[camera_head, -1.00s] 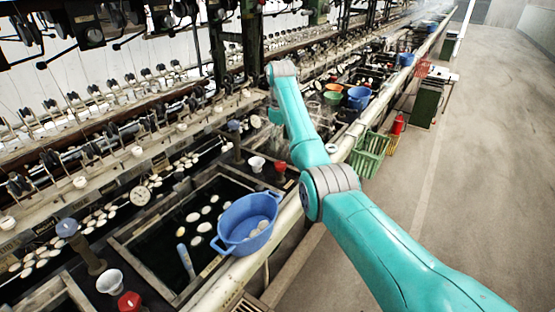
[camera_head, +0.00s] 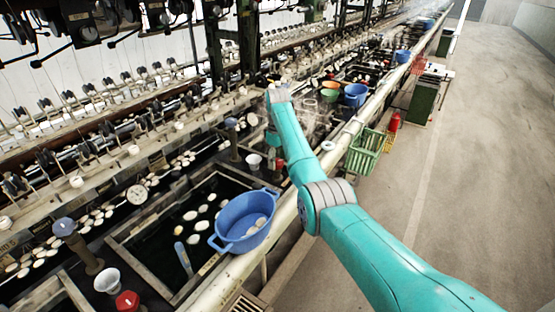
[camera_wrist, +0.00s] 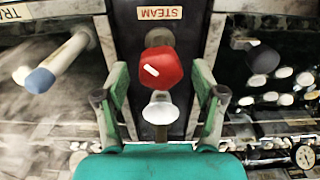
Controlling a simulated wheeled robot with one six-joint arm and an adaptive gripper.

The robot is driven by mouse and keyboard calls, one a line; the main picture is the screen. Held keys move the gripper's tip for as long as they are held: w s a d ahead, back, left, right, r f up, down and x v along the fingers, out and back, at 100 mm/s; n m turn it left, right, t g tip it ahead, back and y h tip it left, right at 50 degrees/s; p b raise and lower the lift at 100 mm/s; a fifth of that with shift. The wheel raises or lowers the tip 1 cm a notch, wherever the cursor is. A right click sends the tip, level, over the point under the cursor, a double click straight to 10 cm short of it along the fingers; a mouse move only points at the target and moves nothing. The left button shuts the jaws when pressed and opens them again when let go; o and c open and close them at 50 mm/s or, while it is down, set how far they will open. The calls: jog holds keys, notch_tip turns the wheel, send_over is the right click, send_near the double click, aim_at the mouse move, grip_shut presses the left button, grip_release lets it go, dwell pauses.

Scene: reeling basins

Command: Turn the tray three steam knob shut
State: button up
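A red faceted knob (camera_wrist: 162,68) with a white mark shows in the wrist view, just below a label reading STEAM (camera_wrist: 159,13). The white mark slants down to the right. My gripper (camera_wrist: 161,82) is open, with one green finger on each side of the knob. Gaps show between the fingers and the knob; I see no contact. A small white cup (camera_wrist: 160,109) stands between the fingers, nearer the palm. In the head view my gripper is mostly hidden by my arm, and a red knob (camera_head: 276,163) shows partly beside it. The tray number is not readable.
A blue-capped post (camera_wrist: 40,80) stands left of my gripper and a dark round knob (camera_wrist: 262,59) right of it. In the head view, a blue basin (camera_head: 243,222) sits on the near bench edge, with another red knob (camera_head: 127,301) at the front.

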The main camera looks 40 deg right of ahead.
jog(key=c, duration=0.9)
jog(key=shift+m, duration=0.3)
jog(key=m, duration=0.4)
jog(key=shift+m, duration=2.2)
jog(key=o, duration=1.1)
